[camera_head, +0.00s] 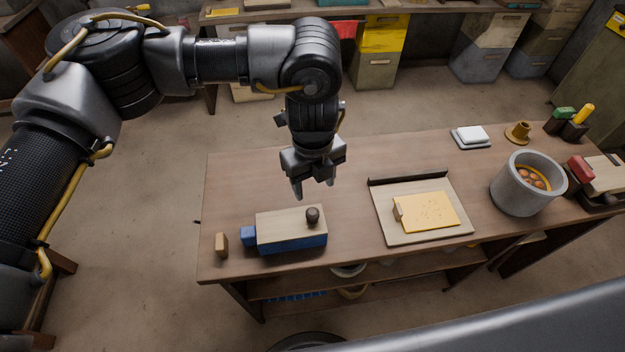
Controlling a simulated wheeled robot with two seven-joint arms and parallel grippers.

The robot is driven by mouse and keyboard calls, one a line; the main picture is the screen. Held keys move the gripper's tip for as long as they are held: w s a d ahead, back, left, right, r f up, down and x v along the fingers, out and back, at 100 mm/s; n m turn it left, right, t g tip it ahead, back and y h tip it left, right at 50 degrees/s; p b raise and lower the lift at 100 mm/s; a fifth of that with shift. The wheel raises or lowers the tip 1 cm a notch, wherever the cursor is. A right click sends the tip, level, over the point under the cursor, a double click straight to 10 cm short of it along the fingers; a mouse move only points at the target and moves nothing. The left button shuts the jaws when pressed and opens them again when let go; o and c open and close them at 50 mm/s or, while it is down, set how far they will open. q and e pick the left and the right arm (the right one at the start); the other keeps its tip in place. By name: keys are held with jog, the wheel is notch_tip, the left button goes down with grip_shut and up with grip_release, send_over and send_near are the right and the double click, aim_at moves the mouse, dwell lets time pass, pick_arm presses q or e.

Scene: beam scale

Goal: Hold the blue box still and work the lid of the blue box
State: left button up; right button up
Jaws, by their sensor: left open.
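The blue box (310,243) lies near the left front of the wooden table. Its light wooden lid (278,228) covers most of the top and has a dark round knob (312,215) near its right end. A blue part (249,235) shows beyond the lid's left end. My left gripper (314,187) points down above the table, behind and above the box's knob end. Its fingers are apart, with nothing between them, and they do not touch the box. My right gripper is not in view.
A small wooden block (221,244) stands left of the box. A board (447,231) with a yellow sheet (431,212) lies to the right. A grey pot (523,190) with round orange things stands farther right. The tabletop (240,180) behind the box is clear.

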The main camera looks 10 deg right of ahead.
aim_at(312, 211)
pick_arm(q)
jog(key=f, duration=1.2)
jog(key=shift+a, duration=0.2)
jog(key=shift+c, duration=0.4)
jog(key=shift+c, duration=1.2)
grip_shut()
